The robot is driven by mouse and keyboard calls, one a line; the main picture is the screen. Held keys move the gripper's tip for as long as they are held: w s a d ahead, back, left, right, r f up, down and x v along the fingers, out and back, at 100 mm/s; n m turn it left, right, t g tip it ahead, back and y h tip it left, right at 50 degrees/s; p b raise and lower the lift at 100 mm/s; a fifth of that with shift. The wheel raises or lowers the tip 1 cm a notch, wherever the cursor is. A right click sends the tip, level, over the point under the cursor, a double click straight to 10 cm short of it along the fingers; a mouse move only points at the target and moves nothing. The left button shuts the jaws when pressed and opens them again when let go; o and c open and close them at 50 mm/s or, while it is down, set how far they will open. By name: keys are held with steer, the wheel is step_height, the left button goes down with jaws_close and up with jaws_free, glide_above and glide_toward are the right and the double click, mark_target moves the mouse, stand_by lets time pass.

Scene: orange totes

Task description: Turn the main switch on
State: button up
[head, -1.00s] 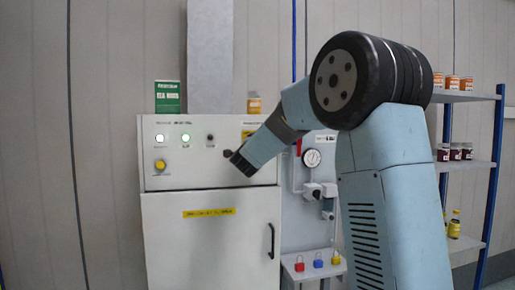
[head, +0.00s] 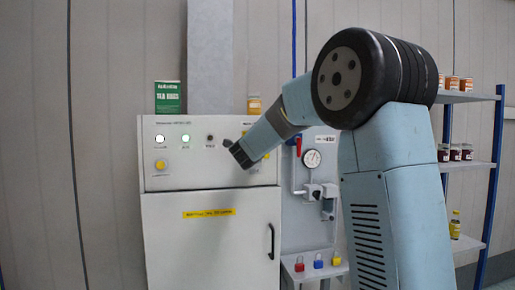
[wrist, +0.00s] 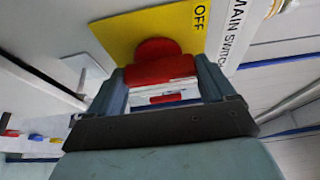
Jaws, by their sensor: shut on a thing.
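The main switch has a red handle (wrist: 160,66) on a yellow plate (wrist: 122,30) in the wrist view. The plate reads OFF, and a white label (wrist: 236,30) beside it reads MAIN SWITCH. My gripper (wrist: 165,82) is shut on the red handle, one finger on each side. In the head view my gripper (head: 238,153) is at the upper right of the white cabinet's front panel (head: 215,172). There the arm hides the switch, and only a bit of yellow shows near it.
The panel also bears a white lamp (head: 160,139), a green lamp (head: 185,138), a black knob (head: 210,138) and a yellow button (head: 160,165). A pressure gauge (head: 311,158) with pipes is mounted right of the cabinet. Shelves (head: 470,168) with jars stand at far right.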

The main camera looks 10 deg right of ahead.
steer(key=o, duration=0.9)
steer(key=shift+d+f, duration=0.2)
steer(key=shift+f, duration=0.05)
steer(key=shift+a, duration=0.1)
steer(key=shift+r, duration=0.1)
steer(key=v, duration=1.3)
steer(key=shift+s+a, duration=0.2)
steer(key=shift+s, duration=0.15)
